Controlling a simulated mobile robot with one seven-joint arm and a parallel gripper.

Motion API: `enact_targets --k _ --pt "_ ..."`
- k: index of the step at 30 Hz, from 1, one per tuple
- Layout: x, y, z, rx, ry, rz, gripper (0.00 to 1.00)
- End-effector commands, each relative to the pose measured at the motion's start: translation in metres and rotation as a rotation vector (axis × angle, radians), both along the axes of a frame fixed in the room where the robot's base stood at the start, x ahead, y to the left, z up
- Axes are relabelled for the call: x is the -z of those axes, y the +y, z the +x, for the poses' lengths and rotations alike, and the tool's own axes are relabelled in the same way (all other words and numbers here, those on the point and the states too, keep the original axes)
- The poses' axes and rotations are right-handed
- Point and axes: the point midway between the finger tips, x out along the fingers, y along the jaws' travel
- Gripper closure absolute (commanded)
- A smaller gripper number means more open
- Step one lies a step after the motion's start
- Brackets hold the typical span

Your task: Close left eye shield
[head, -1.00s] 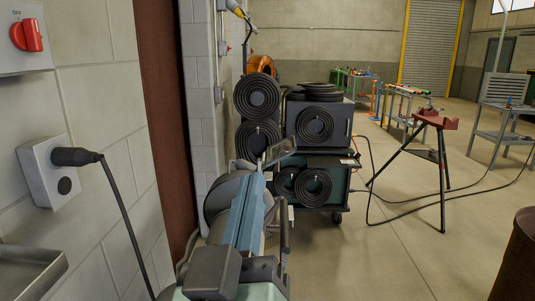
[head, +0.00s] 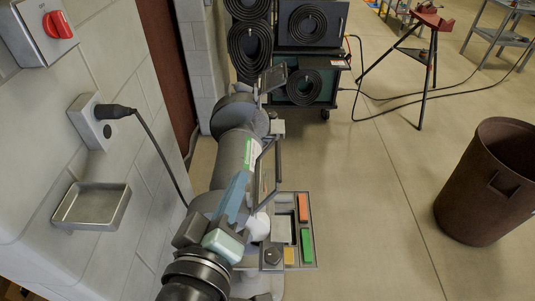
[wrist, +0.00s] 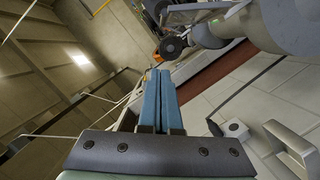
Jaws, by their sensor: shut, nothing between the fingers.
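A grey bench grinder (head: 236,150) stands beside the wall in the head view, its long body running away from me. A dark flat eye shield (head: 274,78) sticks up at its far end. A thin-framed panel (head: 265,172), seen nearly edge-on, stands at the near end, probably the near shield. My gripper (head: 240,178) has blue fingers closed together and empty, at the near end, left of that panel in the picture. Whether they touch the grinder cannot be told. In the wrist view the two fingers (wrist: 160,75) lie side by side, with the grinder (wrist: 290,25) at upper right.
A tray (head: 310,255) with orange, green and yellow pieces sits by the grinder's base. A wall tray (head: 90,207), plugged socket box (head: 95,122) and red switch (head: 57,25) are left. A brown bin (head: 487,185) stands right. Floor between is clear.

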Motion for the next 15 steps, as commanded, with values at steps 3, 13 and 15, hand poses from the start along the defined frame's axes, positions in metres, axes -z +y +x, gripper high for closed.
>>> enact_targets --k 3,13,15 --pt "0.000 -0.005 0.021 0.003 -0.002 0.000 1.00" --pt "0.010 -0.016 0.081 0.003 -0.001 0.003 1.00" --pt "0.016 -0.022 0.086 0.004 0.003 0.003 1.00"
